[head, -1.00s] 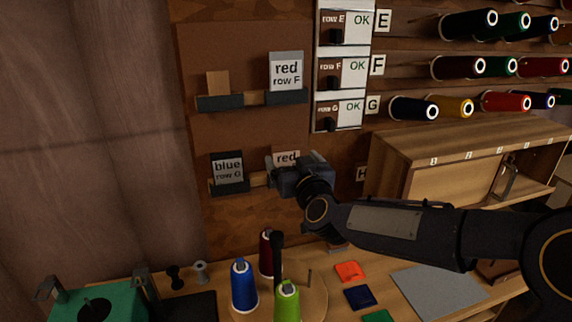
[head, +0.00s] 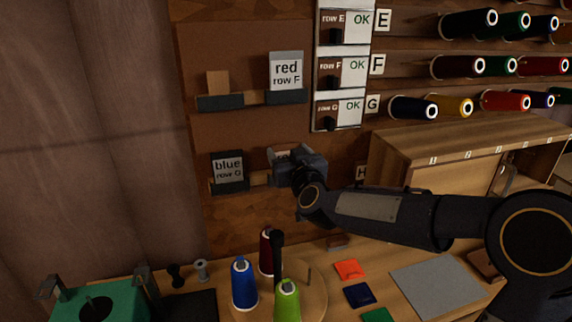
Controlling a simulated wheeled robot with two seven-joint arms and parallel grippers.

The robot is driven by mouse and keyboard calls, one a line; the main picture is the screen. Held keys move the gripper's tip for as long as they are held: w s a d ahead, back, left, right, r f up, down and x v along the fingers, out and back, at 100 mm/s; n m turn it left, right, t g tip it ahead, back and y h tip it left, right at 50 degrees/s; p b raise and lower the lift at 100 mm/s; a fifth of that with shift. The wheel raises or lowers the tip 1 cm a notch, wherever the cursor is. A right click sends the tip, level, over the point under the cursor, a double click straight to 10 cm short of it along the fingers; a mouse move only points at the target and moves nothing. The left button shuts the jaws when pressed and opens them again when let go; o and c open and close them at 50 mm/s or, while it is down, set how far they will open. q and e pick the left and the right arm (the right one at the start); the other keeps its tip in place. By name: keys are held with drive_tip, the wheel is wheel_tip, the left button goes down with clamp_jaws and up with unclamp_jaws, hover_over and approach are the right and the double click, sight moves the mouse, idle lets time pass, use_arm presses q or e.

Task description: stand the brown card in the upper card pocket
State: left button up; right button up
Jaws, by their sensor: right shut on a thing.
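A plain tan-brown card (head: 217,83) stands upright in the dark upper left card pocket (head: 220,102). A white card reading "red row F" (head: 286,72) stands in the upper right pocket (head: 287,98). A card reading "blue row" (head: 228,170) stands in the lower left pocket (head: 229,187). My right gripper (head: 287,163) is at the lower right pocket position, shut on a pale card (head: 286,152). The gripper covers most of this card and the pocket, so I cannot tell whether the card is seated. My left gripper is not in view.
Labelled boxes (head: 341,70) and thread spools on pegs stand to the right of the pockets. A wooden cabinet (head: 470,150) is at right. Below, the bench holds blue (head: 243,285), green and dark red thread cones, coloured squares and a grey mat (head: 438,285).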

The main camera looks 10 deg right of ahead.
drive_tip(key=shift+r, duration=0.15)
wheel_tip(320, 180, up, 5)
drive_tip(key=p, duration=0.4)
idle(0.4)
drive_tip(key=shift+f, duration=0.2)
